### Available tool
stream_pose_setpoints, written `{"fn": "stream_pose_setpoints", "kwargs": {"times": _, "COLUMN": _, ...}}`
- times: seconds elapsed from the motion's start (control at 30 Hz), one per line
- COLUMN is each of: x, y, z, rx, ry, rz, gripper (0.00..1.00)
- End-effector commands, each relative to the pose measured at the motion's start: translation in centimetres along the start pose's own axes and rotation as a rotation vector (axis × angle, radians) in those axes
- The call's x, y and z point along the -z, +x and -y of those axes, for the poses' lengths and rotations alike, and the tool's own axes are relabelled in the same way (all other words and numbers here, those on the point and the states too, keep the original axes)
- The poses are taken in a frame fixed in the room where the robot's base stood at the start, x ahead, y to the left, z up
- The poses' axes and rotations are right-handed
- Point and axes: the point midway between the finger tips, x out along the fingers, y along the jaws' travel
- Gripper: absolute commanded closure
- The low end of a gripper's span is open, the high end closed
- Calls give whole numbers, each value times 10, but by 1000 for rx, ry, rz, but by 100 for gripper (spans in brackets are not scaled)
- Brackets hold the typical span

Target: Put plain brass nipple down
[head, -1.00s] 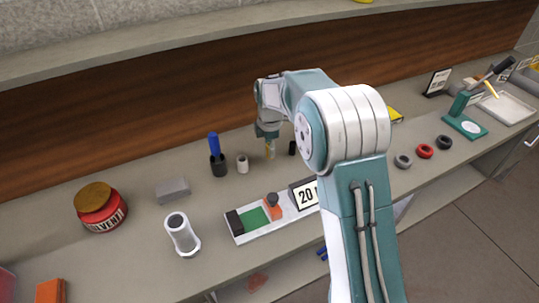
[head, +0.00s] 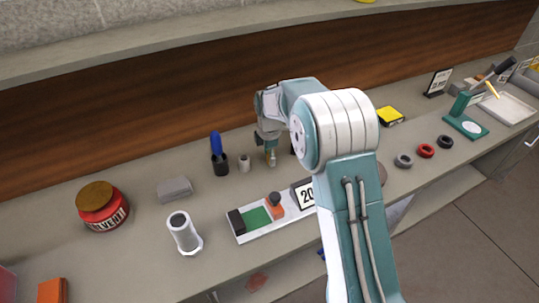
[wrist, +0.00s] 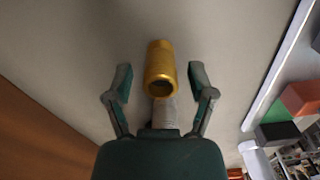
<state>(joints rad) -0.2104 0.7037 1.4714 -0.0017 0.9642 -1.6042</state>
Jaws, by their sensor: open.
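The plain brass nipple (wrist: 160,68) is a gold-coloured hollow tube in the wrist view, with its open end facing the camera. My gripper (wrist: 160,84) is open, with one finger on each side of the nipple and visible gaps between. In the head view my gripper (head: 268,153) points down at the counter (head: 150,245), and the nipple (head: 271,158) shows small beneath it, at the counter top. A grey ribbed piece (wrist: 165,113) shows between the nipple and my gripper's palm in the wrist view; I cannot tell what it is.
A small grey cylinder (head: 244,163) and a dark holder with a blue-handled tool (head: 219,160) stand just left of my gripper. A white tray (head: 240,236) with coloured blocks and a number sign (head: 304,195) are in front. A dark piece is mostly hidden behind my arm.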

Motion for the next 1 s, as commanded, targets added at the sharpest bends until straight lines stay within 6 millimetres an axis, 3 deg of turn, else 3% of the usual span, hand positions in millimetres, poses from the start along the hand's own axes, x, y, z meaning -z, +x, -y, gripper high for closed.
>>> {"fn": "stream_pose_setpoints", "kwargs": {"times": 0.17, "x": 0, "y": -5, "z": 0, "rx": -2, "ry": 0, "rz": 0, "gripper": 29}}
{"fn": "stream_pose_setpoints", "kwargs": {"times": 0.27, "x": -1, "y": -19, "z": -1, "rx": -3, "ry": 0, "rz": -1, "gripper": 29}}
{"fn": "stream_pose_setpoints", "kwargs": {"times": 0.7, "x": 0, "y": -105, "z": -1, "rx": -3, "ry": 0, "rz": 0, "gripper": 29}}
{"fn": "stream_pose_setpoints", "kwargs": {"times": 1.0, "x": 0, "y": -122, "z": 0, "rx": 1, "ry": 0, "rz": 0, "gripper": 29}}
